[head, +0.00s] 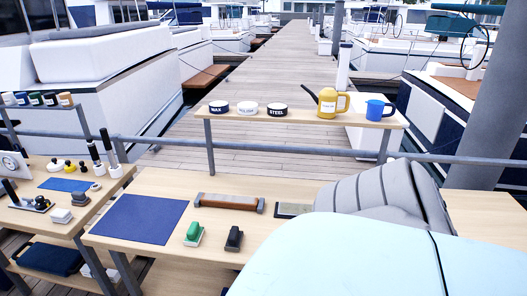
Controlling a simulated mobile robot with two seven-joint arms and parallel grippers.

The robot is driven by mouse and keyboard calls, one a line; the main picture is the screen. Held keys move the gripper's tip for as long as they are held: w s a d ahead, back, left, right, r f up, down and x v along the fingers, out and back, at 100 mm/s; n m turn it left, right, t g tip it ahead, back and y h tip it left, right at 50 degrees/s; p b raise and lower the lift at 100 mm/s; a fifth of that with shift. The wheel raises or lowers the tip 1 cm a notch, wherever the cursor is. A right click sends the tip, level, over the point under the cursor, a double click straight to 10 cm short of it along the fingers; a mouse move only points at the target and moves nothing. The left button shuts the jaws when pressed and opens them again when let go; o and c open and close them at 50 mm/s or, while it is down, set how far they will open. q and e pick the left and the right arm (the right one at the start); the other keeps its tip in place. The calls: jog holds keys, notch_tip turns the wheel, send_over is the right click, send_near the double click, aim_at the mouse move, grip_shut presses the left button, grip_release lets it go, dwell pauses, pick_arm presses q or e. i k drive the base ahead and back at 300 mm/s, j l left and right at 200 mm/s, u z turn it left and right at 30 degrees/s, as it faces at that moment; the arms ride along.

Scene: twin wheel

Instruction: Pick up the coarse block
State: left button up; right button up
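On the near wooden bench stand a small block with a green top and pale base (193,234) and, to its right, a small black block (234,239). Behind them lies a long brown bar with grey ends (228,202). No label that I can read tells which one is the coarse block. Neither of my grippers' fingers show in the head view. A large pale blue shape and a grey ribbed shape cover the bench's right part and hide what lies behind them.
A blue mat (139,219) covers the bench's left part. A grey rail (270,149) runs behind the bench. A raised shelf (300,115) holds labelled tins, a yellow can (328,103) and a blue mug (375,110).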

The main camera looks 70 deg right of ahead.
aim_at(233, 244)
jog(key=z, duration=1.9)
